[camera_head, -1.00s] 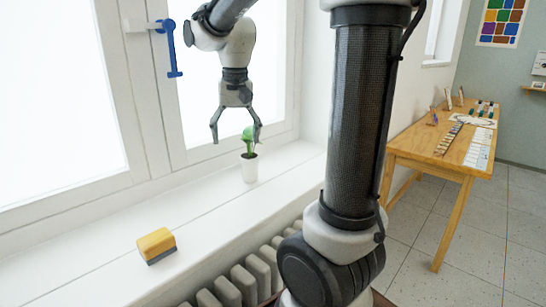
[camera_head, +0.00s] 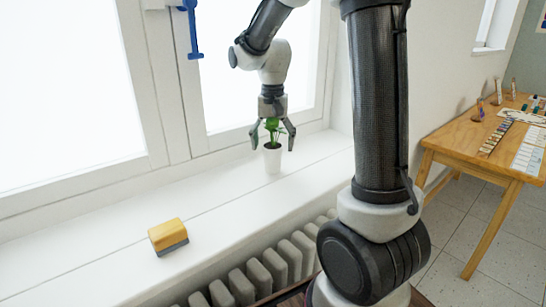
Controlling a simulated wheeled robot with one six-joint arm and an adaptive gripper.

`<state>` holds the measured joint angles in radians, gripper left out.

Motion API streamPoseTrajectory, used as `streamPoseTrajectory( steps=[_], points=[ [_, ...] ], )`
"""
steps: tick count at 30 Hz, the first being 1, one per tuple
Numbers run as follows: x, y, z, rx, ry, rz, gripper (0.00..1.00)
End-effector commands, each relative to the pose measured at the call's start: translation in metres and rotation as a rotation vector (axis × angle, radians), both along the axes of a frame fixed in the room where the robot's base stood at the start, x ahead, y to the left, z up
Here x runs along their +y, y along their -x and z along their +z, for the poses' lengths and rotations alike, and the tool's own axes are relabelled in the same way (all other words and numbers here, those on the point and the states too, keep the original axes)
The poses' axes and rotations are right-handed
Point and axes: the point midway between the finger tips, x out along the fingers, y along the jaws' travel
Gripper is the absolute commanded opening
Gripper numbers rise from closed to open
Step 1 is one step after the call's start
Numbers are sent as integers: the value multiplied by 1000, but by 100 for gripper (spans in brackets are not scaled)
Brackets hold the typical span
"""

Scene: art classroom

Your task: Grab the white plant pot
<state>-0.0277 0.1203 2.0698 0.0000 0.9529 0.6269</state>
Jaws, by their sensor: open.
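The white plant pot (camera_head: 272,160) stands upright on the white window sill, close to the window frame. A small green plant (camera_head: 271,127) grows out of it. My gripper (camera_head: 273,147) points down from above, with its fingers spread open on the left and right of the plant. The fingertips are at about the height of the pot's rim in the picture. Whether the fingers touch the pot cannot be told from this view. Nothing is held.
A yellow block with a grey base (camera_head: 168,236) lies on the sill (camera_head: 215,205) at left front. A blue window handle (camera_head: 193,35) hangs at the upper left. A radiator (camera_head: 265,275) is below the sill. A wooden table (camera_head: 465,137) with art items stands at the right.

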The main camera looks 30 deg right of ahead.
Motion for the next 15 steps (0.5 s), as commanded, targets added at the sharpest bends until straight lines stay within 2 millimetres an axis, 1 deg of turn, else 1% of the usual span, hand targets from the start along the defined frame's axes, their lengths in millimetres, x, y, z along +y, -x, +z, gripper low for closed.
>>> streamPoseTrajectory(
  steps=[2,8,9,14,15],
  points=[
    [0,0,-4,-1,1,0,80],
    [0,0,-4,-1,0,0,80],
    [0,0,-4,-1,0,0,73],
    [0,0,-4,-1,0,0,43],
    [0,0,-4,-1,0,0,36]
  ],
)
